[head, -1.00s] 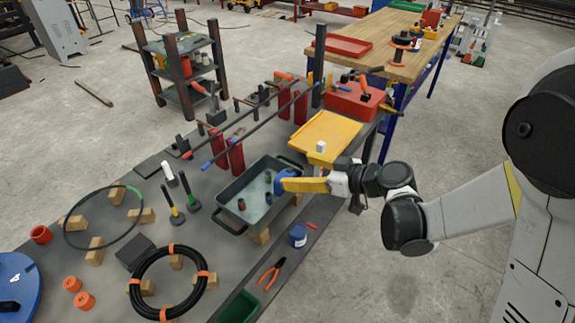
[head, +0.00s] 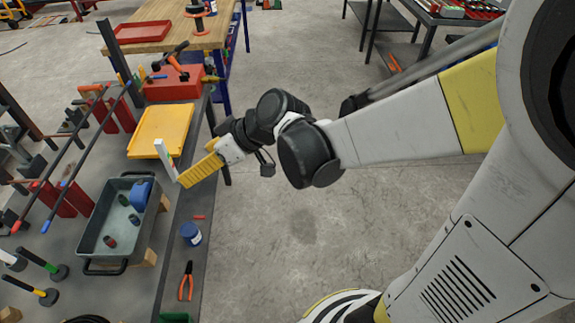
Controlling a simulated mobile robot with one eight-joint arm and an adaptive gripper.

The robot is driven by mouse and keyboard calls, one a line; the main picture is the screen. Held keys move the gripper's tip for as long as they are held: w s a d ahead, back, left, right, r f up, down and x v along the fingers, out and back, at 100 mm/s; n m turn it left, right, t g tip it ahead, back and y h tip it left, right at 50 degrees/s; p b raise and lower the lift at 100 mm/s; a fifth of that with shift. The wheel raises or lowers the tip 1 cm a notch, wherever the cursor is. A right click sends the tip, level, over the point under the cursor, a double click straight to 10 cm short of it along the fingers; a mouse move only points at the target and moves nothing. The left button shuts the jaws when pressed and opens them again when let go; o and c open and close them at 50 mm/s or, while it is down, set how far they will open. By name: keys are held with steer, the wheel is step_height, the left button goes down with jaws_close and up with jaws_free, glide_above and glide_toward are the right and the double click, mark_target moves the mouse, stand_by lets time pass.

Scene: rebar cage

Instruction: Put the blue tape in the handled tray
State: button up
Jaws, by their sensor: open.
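The blue tape (head: 141,194) lies inside the handled tray (head: 150,222), in its far right corner. The tray is grey-green with dark handles at its near and far ends. It also holds several small dark cylinders (head: 123,200). My gripper (head: 178,166) is open and empty, with a yellow part and a pale finger showing. It is above and to the right of the tray's far end, apart from the tape.
A yellow tray (head: 160,130) lies just beyond the handled tray. Rods on red stands (head: 75,198) rise to its left. A blue-labelled jar (head: 191,234) and orange pliers (head: 186,281) are near the bench's right edge. Open floor lies right.

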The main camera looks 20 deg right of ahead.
steer(key=s+d+r+m+h, duration=0.1)
steer(key=s+d+m+h, duration=0.3)
steer(key=s+d, duration=0.2)
steer(key=s+d+r+m+t+h, duration=0.1)
steer(key=s+d+r+m+h, duration=0.1)
steer(key=s+d+m+h, duration=0.2)
steer(key=s+d, duration=0.3)
steer(key=d, duration=0.3)
steer(key=shift+d+r+m, duration=0.3)
steer(key=shift+m, duration=0.1)
